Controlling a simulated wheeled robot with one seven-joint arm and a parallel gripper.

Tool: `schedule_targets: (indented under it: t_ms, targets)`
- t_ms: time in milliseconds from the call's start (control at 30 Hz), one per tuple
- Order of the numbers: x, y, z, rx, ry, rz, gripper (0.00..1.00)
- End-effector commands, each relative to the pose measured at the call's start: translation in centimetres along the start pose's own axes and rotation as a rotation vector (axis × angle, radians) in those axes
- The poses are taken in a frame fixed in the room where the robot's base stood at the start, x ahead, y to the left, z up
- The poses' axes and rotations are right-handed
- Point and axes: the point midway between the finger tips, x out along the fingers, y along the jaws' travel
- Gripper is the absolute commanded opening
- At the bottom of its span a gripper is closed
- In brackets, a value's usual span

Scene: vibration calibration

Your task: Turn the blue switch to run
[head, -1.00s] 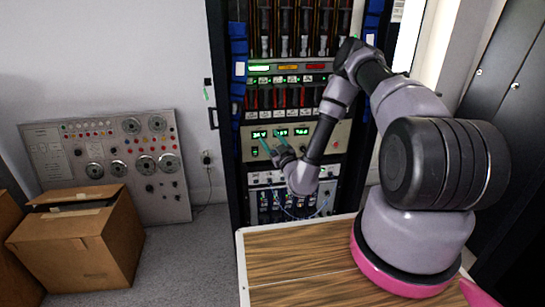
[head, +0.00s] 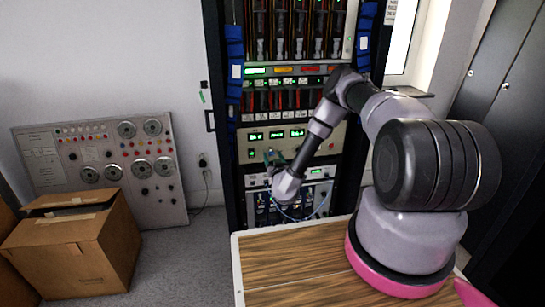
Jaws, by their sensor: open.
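The equipment rack (head: 228,180) stands ahead in the head view, with several panels of displays, switches and cables. A pale panel with green lit readouts (head: 276,134) is at mid height. My gripper (head: 273,158) is in front of the lower part of this panel, pointing at the rack, open with nothing visible between its fingers. I cannot make out the blue switch; my gripper and wrist cover part of the panel there, and the details are too small. I cannot tell whether the fingers touch the panel.
A wooden-topped surface (head: 290,265) with a white edge lies below my arm. A cardboard box (head: 70,250) sits on the floor at left, before a grey gauge panel (head: 100,165) leaning on the wall. Dark cabinets (head: 490,110) stand at right. Floor between box and rack is clear.

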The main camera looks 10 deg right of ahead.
Motion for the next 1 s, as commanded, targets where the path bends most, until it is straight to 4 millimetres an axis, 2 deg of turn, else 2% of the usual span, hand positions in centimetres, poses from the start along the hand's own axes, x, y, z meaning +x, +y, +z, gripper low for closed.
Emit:
schedule_targets:
  t_ms: [133, 400, 567, 600, 1000]
  targets:
    - [0.91, 0.02, -0.02, -0.001, 0.0, 0.0, 0.65]
    - [1.01, 0.01, 0.0, 0.0, -0.001, 0.0, 0.65]
    - [1.0, 0.01, 0.0, -0.001, -0.001, 0.0, 0.04]
    - [1.0, 0.02, 0.0, -0.001, -0.001, 0.0, 0.0]
    - [0.97, 0.13, 0.06, -0.061, -0.002, 0.003, 0.0]
